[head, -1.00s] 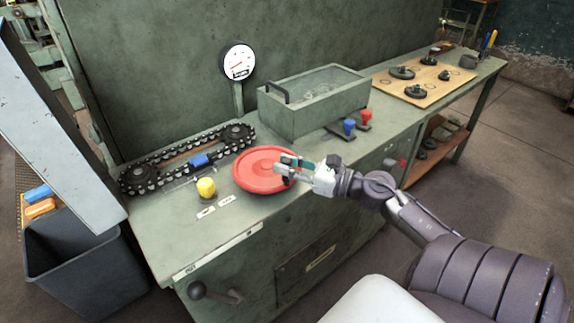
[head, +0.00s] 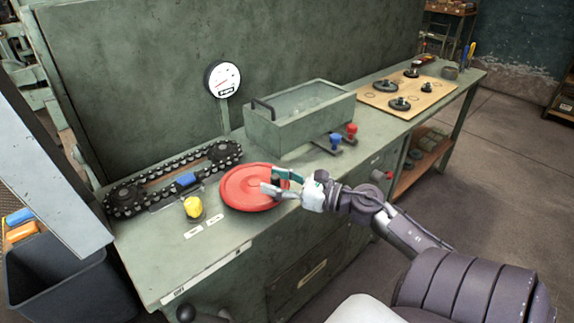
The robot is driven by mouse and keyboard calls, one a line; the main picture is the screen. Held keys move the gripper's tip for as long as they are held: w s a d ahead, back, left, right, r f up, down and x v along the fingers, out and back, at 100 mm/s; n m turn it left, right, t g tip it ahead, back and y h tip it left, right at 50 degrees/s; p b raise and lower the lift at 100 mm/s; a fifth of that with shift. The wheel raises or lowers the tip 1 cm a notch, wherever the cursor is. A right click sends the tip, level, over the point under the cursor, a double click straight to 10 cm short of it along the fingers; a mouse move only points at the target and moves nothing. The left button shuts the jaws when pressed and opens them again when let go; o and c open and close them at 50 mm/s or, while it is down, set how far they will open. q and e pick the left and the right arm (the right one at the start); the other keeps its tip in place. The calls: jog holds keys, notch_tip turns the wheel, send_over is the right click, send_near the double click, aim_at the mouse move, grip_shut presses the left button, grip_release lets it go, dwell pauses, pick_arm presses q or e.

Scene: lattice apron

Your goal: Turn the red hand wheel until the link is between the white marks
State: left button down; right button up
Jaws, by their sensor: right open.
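The red hand wheel (head: 246,192) lies flat on the green bench top. My right gripper (head: 272,183) is open at the wheel's right side, its fingers over the rim; I cannot tell whether they touch it. A dark chain loop (head: 160,172) runs round two sprockets to the left of the wheel. One blue link (head: 186,180) sits on the near run of the chain. The white marks are too small to make out clearly beside it. My left gripper is not in view.
A yellow knob (head: 193,207) stands left of the wheel. A green box (head: 300,125) with a handle and a dial gauge (head: 222,78) are behind. A board with gears (head: 430,92) lies further right.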

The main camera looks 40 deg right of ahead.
jog(key=v, duration=1.2)
jog(key=shift+w, duration=0.15)
